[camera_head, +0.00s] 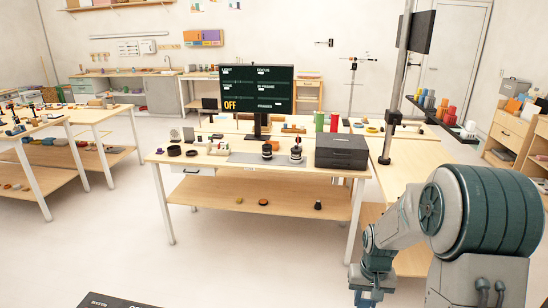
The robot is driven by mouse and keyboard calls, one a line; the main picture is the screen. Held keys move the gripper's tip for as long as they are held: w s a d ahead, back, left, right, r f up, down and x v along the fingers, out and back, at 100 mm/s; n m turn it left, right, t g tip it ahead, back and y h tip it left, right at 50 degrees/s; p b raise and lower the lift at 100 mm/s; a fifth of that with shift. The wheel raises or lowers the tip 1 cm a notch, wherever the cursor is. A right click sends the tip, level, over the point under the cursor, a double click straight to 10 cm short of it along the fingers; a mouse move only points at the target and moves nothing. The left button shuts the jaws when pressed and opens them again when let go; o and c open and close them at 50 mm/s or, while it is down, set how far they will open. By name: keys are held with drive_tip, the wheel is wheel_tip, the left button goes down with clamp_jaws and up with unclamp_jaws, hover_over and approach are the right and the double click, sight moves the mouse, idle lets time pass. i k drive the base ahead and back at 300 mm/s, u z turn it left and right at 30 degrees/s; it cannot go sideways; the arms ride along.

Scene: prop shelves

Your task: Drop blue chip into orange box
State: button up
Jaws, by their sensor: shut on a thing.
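My arm reaches in from the right, and my gripper (369,296) is at the bottom edge, low in front of the centre table's right end. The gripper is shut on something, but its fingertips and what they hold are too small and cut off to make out. I cannot pick out a blue chip. An orange box-like item (513,105) is on the right-hand cabinet, and an orange bin (193,38) hangs on the back wall. I cannot tell whether either is the orange box.
The centre table (280,192) holds a monitor (252,88), a dark case (341,151) and small round parts; yellow and orange discs lie on its lower shelf. A side table (412,165) adjoins on the right. Other tables stand left.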

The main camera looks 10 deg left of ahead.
sight(275, 148)
drive_tip(key=i, duration=1.9)
drive_tip(key=u, duration=1.85)
drive_tip(key=i, duration=1.4)
drive_tip(key=z, duration=1.45)
